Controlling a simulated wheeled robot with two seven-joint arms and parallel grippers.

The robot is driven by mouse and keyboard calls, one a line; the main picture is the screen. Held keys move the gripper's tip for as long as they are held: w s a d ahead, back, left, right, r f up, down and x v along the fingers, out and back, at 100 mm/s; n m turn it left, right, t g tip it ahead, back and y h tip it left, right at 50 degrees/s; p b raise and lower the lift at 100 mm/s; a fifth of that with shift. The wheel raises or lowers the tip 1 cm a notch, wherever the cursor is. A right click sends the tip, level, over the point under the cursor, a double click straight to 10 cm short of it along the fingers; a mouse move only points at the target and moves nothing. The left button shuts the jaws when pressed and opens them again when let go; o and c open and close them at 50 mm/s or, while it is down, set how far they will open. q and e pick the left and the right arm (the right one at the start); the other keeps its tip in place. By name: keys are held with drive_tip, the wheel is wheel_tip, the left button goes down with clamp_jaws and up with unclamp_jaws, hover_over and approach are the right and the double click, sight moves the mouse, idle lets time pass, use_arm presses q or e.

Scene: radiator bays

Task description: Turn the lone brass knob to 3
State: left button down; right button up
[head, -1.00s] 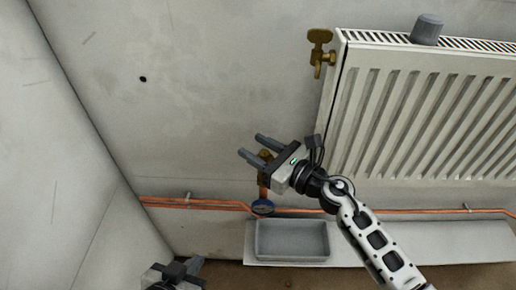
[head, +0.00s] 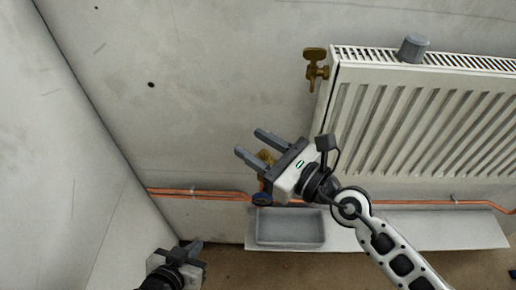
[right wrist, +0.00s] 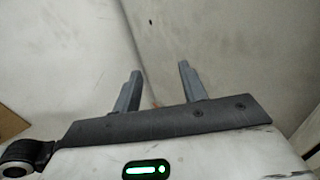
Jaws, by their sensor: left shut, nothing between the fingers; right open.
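A brass valve with a winged handle (head: 315,56) stands at the radiator's upper left corner. A second brass fitting (head: 265,156) is low on the wall, partly hidden behind my right gripper; I cannot read any marks on either. My right gripper (head: 250,143) is open and empty in front of the wall, left of the radiator, and overlaps the lower fitting in the picture. In the right wrist view its two fingers (right wrist: 160,74) are apart with only wall between them, plus a tiny orange spot. My left gripper (head: 194,246) is shut and empty at the bottom, low by the left wall.
The white ribbed radiator (head: 400,130) fills the right side, with a grey cylinder (head: 413,48) on top. A grey tray (head: 290,241) lies beneath.

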drive_tip(key=s, duration=0.1)
drive_tip(key=s+r, duration=0.1)
drive_tip(key=s, duration=0.1)
drive_tip(key=s+r, duration=0.1)
drive_tip(key=s, duration=0.1)
drive_tip(key=shift+s+d+r, duration=0.1)
drive_tip(key=shift+s+r, duration=0.05)
drive_tip(key=shift+s, duration=0.1)
